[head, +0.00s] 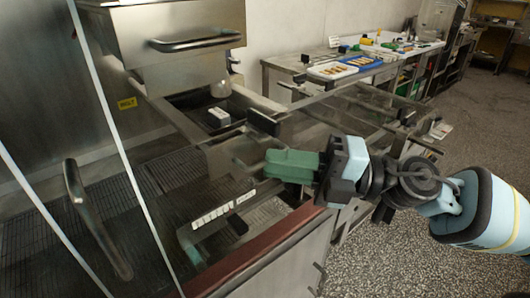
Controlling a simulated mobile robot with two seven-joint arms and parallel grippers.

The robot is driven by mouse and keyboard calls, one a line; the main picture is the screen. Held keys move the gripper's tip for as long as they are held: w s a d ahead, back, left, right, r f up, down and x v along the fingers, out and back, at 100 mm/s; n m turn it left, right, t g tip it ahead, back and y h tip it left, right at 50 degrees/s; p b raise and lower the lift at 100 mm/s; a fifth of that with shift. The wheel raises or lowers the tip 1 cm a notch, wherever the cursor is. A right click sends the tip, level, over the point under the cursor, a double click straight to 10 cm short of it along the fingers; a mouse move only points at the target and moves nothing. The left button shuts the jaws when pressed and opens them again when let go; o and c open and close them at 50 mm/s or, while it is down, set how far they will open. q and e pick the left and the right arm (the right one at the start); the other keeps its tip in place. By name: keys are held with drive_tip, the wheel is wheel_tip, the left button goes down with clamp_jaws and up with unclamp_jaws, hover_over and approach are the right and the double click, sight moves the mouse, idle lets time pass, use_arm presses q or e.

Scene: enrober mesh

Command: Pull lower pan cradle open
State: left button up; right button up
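My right gripper (272,166) comes in from the right, with green fingers pointing left over the front part of the steel machine. The fingers look like one block from this side, so I cannot tell whether they are open or shut. I see nothing held in them. I cannot clearly pick out the lower pan cradle; the machine's lower front, below the red-brown edge (250,258), shows only as a plain steel panel (288,262). My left gripper is not in view.
A clear door with a long metal handle (95,220) stands at the left. A steel box with a bar handle (195,42) is above a dark mesh bed (160,190). Behind, a bench holds trays (333,71). Speckled floor (420,265) is open at lower right.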

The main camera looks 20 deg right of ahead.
drive_tip(key=shift+p+x, duration=0.65)
drive_tip(key=shift+x, duration=0.8)
drive_tip(key=shift+s, duration=0.15)
drive_tip(key=shift+c, duration=0.5)
drive_tip(key=shift+r, duration=0.15)
clamp_jaws()
